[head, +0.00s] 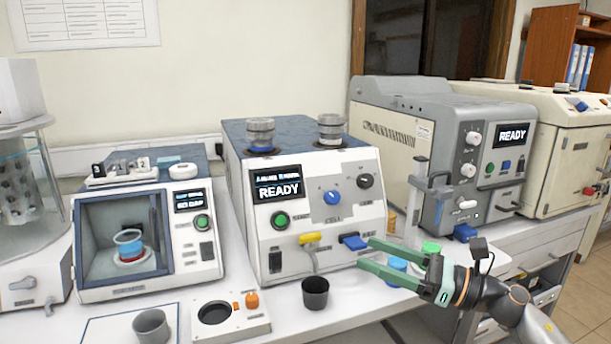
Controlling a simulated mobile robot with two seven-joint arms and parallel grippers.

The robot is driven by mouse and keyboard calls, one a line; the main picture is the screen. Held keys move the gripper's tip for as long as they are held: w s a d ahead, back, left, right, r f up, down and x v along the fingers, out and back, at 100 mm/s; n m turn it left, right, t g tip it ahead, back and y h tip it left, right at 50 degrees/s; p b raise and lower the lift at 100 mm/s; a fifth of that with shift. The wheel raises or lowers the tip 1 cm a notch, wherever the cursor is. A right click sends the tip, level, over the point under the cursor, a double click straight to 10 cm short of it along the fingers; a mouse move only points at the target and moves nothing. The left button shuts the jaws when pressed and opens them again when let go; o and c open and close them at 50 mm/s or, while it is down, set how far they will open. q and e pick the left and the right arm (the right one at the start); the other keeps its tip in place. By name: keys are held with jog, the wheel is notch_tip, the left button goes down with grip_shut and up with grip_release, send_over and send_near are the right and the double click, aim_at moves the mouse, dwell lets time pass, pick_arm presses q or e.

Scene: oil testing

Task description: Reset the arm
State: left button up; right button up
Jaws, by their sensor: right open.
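My right gripper (364,253) comes in from the lower right with two green fingers, open and apart. Its fingertips are in front of the lower right of the middle testing machine (335,235), close to the machine's blue lever (354,242). I cannot tell whether a finger touches the lever. My left gripper is out of view.
A dark cup (315,293) stands below the yellow lever (310,239). A blue container (396,270) and green-capped one (431,248) are close to the right gripper. A grey cup (151,327) and white device (231,316) are at front left. A chambered machine (150,240) holds a beaker (129,245).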

jog(key=s+d+f+m+t+h+p, duration=0.1)
jog(key=s+f+m+t+h+p, duration=0.25)
jog(key=f+m, duration=0.85)
jog(key=s+d+f+m+t+h+p, duration=0.15)
jog(key=f+m+t+h, duration=0.45)
jog(key=m, duration=1.3)
pick_arm(q)
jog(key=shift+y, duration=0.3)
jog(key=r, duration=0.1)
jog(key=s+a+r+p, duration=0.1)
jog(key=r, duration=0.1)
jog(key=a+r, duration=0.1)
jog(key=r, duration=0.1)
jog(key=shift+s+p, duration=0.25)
jog(key=shift+p, duration=0.05)
pick_arm(e)
jog(key=s+d+f+m+g+h, duration=0.1)
jog(key=s+f+m+g, duration=0.3)
jog(key=s+f+m, duration=0.4)
jog(key=s+d+f+m+g+h, duration=0.1)
jog(key=s+f+m+g+h, duration=0.3)
jog(key=s, duration=0.9)
notch_tip(320, 180, down, 5)
jog(key=m+g, duration=0.1)
jog(key=m, duration=0.2)
jog(key=shift+s+f+m+h, duration=0.2)
jog(key=shift+s+m+h, duration=0.15)
jog(key=shift+s+m, duration=0.05)
jog(key=shift+a, duration=0.1)
